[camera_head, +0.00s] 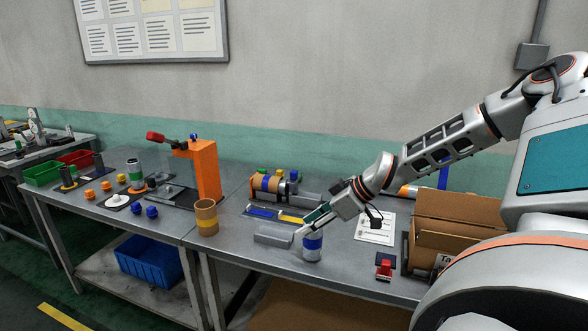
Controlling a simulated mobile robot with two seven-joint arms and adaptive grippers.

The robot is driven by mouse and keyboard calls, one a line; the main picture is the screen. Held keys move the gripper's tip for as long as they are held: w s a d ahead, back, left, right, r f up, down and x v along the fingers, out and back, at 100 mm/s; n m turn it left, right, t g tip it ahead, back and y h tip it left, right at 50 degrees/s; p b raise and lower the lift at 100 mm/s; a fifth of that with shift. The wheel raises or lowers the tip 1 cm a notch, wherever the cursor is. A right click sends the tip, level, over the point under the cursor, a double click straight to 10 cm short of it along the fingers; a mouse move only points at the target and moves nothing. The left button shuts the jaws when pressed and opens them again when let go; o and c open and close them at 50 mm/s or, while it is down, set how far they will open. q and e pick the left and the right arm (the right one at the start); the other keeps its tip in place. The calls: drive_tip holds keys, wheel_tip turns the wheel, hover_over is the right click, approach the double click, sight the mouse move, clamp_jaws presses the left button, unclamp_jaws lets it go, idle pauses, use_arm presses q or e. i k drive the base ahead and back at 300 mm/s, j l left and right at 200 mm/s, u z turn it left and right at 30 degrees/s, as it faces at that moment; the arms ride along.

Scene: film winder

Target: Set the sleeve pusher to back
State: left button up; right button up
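My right gripper (305,229) reaches in from the right over the right-hand table, pointing down and to the left. Its fingertips are small here, and I cannot tell whether they are open or shut. A grey block (273,235) lies to the left of the fingertips. Behind is a winder-like device (266,185) with an orange and blue roll and grey parts. I cannot tell for sure which part is the sleeve pusher. My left gripper is not in view.
A blue and yellow flat piece (275,214) lies between the device and the block. A cardboard box (455,232) and a red stamp-like item (384,269) are right.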

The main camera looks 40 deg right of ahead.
sight(292, 181)
drive_tip(key=i+l, duration=0.35)
drive_tip(key=l, duration=0.15)
drive_tip(key=i+l, duration=0.3)
drive_tip(key=l, duration=0.15)
drive_tip(key=i+l, duration=0.35)
drive_tip(key=l, duration=0.15)
